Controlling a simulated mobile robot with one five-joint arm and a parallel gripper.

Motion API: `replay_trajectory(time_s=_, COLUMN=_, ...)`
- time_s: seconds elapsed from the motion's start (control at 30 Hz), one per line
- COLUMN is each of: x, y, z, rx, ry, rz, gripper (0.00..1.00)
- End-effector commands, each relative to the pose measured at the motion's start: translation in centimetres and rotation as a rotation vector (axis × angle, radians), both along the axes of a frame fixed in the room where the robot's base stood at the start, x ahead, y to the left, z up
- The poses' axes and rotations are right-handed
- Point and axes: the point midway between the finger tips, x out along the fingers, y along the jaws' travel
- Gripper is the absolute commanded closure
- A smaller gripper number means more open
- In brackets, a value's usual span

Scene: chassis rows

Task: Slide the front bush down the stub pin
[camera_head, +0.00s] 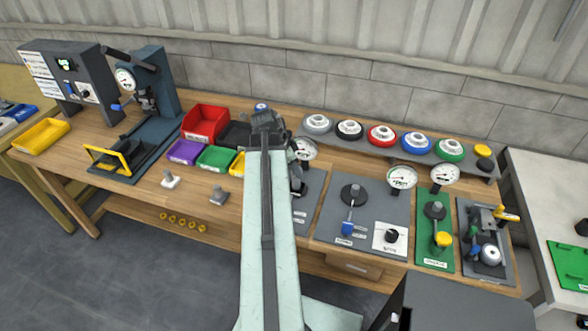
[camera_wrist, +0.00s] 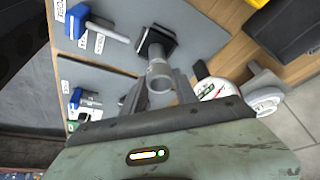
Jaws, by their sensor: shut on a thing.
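In the wrist view my gripper (camera_wrist: 160,88) is shut on a light grey, hollow round bush (camera_wrist: 159,72), with one dark finger on each side of it. Just beyond the bush, a short grey stub pin (camera_wrist: 161,38) stands on a black square block (camera_wrist: 149,51). The bush and the pin look roughly in line and overlap in this view. I cannot tell whether the bush is around the pin or apart from it. In the head view my arm hides the gripper, the bush and the pin.
A dial gauge (camera_wrist: 220,91) stands close to the right finger. Blue-handled fittings (camera_wrist: 77,22) lie on the grey panel to the left. A black bin (camera_wrist: 285,22) is at the upper right. In the head view, red (camera_head: 205,122) and green (camera_head: 216,158) bins stand left of my arm.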

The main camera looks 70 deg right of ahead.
Motion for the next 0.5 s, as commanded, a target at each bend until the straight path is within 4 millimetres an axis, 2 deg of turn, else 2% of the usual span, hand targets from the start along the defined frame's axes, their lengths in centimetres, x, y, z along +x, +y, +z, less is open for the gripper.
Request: replay_trajectory(time_s=0.5, x=0.1, y=0.04, z=-0.33, rx=0.0, ry=0.0, rz=0.001, gripper=1.0)
